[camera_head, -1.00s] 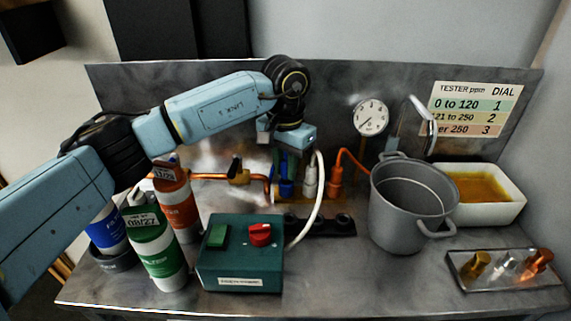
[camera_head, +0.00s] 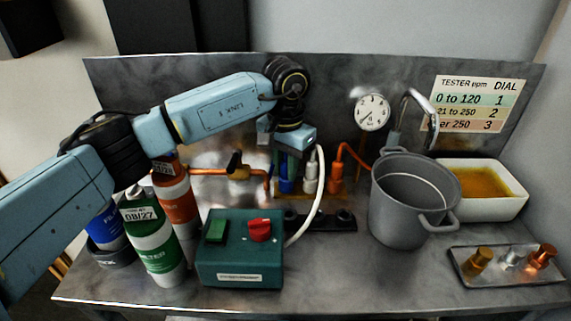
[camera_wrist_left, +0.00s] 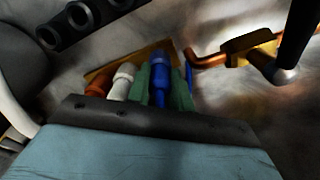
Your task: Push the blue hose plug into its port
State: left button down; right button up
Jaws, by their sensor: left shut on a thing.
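The blue hose plug (camera_head: 286,186) stands upright at the back of the bench, at the left end of a row with a white plug (camera_head: 310,178) and an orange plug (camera_head: 335,180). My left gripper (camera_head: 288,160) points down over it. In the left wrist view the green fingers of the gripper (camera_wrist_left: 160,88) are shut around the blue plug (camera_wrist_left: 160,80). The white plug (camera_wrist_left: 122,82) and orange plug (camera_wrist_left: 98,82) are beside it on a brass-coloured plate (camera_wrist_left: 103,72). Whether the blue plug is fully seated cannot be told. My right gripper is not in view.
A green control box (camera_head: 240,262) with a red knob stands in front. Filter canisters (camera_head: 150,240) are at left, a grey pot (camera_head: 400,210) at right. A black holder (camera_head: 325,222) lies before the plugs. A copper pipe with valve (camera_head: 238,172) runs left of them.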

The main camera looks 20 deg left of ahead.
pick_arm(q)
jog(key=c, duration=0.6)
grip_release()
jog(key=shift+w+a, duration=0.1)
jog(key=shift+a, duration=0.1)
jog(key=shift+c, duration=0.8)
jog(key=shift+r, duration=0.1)
jog(key=shift+w+r+p, duration=0.15)
jog(key=shift+r+p, duration=0.3)
jog(key=shift+r, duration=0.25)
jog(key=shift+o, duration=0.8)
jog(key=shift+s+a+r+p, duration=0.1)
jog(key=shift+s+r+p, duration=0.2)
jog(key=shift+r, duration=0.35)
jog(key=shift+w+d+r+p, duration=0.1)
jog(key=shift+d+r+p, duration=0.1)
jog(key=shift+r+p, duration=1.1)
jog(key=shift+r, duration=0.8)
jog(key=shift+d, duration=0.1)
